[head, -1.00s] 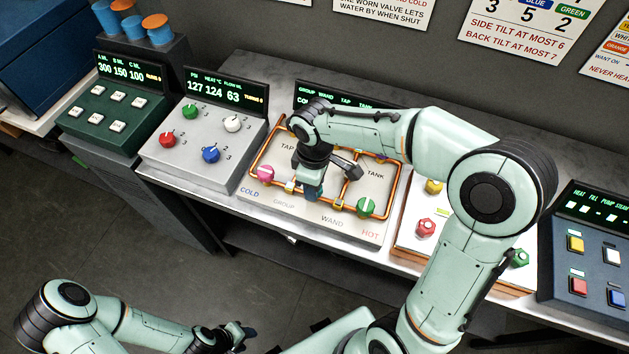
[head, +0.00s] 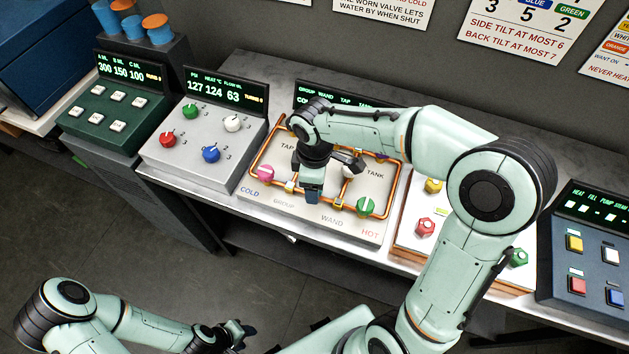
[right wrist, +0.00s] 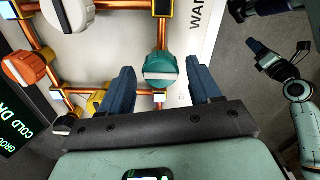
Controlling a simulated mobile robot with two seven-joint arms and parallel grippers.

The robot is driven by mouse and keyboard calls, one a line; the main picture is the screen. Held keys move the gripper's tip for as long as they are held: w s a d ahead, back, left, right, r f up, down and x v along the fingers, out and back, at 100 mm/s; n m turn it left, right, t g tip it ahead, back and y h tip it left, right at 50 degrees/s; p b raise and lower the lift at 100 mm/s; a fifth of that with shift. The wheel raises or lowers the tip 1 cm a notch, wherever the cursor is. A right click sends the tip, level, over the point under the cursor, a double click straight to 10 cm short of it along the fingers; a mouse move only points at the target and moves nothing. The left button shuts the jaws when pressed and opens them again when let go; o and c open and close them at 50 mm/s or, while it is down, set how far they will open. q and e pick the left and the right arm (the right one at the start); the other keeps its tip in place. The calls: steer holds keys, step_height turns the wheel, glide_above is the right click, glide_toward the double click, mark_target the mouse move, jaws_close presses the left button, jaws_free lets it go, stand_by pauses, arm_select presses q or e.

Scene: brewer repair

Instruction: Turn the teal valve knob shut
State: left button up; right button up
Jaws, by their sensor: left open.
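The teal valve knob (right wrist: 165,66) shows in the right wrist view, on a vertical run of copper pipe. Its white bar lies nearly level in that picture, across the pipe. My right gripper (right wrist: 164,78) is open around it, one blue finger on each side, with small gaps visible. In the head view my right gripper (head: 312,193) reaches down over the middle of the valve panel (head: 306,212) and hides the teal knob. My left gripper (head: 240,333) is open and empty, low in front of the counter, away from the panel.
A pink knob (head: 265,173), a green knob (head: 366,207) and a partly hidden white knob (head: 348,172) are close by on the panel. An orange knob (right wrist: 25,68) shows in the right wrist view. A grey dial box (head: 201,161) stands to the left.

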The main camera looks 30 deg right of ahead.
steer(key=shift+r, duration=0.1)
arm_select(q)
steer(key=shift+w+r+p, duration=0.8)
steer(key=shift+w+r, duration=0.3)
arm_select(e)
step_height(320, 180, up, 13)
arm_select(q)
steer(key=shift+s, duration=0.1)
